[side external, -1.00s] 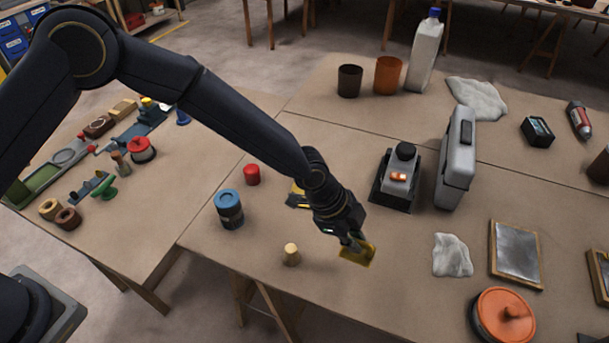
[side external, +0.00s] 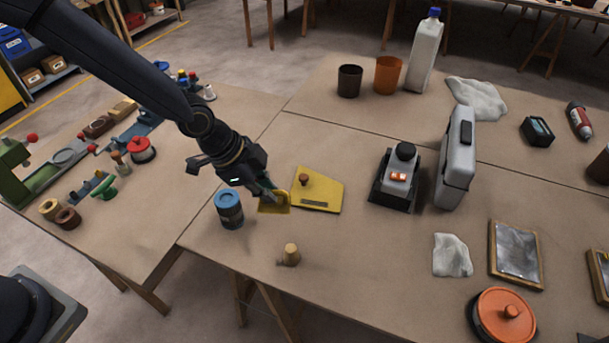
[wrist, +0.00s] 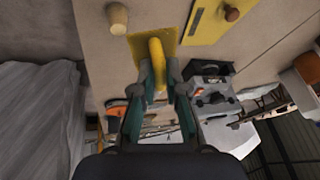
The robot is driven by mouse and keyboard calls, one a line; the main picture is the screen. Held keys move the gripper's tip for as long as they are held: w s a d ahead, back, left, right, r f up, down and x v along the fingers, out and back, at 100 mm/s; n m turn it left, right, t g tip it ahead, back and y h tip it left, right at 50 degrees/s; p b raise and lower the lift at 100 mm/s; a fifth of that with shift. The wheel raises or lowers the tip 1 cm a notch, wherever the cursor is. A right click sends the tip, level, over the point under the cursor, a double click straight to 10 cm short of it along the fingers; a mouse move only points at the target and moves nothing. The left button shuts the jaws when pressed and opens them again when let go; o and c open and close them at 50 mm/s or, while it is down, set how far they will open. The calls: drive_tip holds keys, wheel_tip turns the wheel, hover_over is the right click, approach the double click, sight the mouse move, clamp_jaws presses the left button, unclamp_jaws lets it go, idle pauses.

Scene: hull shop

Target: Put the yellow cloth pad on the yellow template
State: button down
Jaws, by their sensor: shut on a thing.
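The yellow cloth pad (side external: 274,206) is a flat yellow square with a raised loop, clear in the wrist view (wrist: 140,46). My gripper (side external: 268,190) is shut on that loop; its two fingers (wrist: 159,75) pinch it from both sides. The yellow template (side external: 322,193) is a flat yellow plate with a brown knob and a dark slot, lying on the table. It also shows in the wrist view (wrist: 205,24). The pad is just left of the template in the side view, near its left edge. I cannot tell the exact gap below the pad.
A blue-lidded can (side external: 229,209) stands close left of the pad. A small wooden peg (side external: 291,254) stands in front. A grey device on a black base (side external: 397,180) and an upright grey case (side external: 456,160) are to the right. Table between peg and white cloth (side external: 452,255) is clear.

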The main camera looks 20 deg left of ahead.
drive_tip(key=shift+n, duration=0.3)
drive_tip(key=w+f, duration=0.3)
drive_tip(key=w, duration=0.1)
drive_tip(key=w+d+f, duration=0.1)
drive_tip(key=w+f, duration=0.1)
drive_tip(key=w, duration=0.3)
drive_tip(key=w+d+f, duration=0.1)
drive_tip(key=w+f, duration=0.2)
drive_tip(key=w, duration=0.1)
drive_tip(key=shift+w+d+f, duration=0.15)
drive_tip(key=shift+d+f, duration=0.1)
drive_tip(key=shift+f, duration=0.05)
drive_tip(key=shift+w+d+f, duration=0.1)
drive_tip(key=shift+w+f, duration=0.25)
drive_tip(key=shift+f, duration=0.05)
drive_tip(key=shift+w+d+f, duration=0.1)
drive_tip(key=shift+w+f, duration=0.05)
drive_tip(key=shift+f, duration=1.55)
drive_tip(key=shift+f, duration=0.1)
drive_tip(key=c, duration=1.2)
unclamp_jaws()
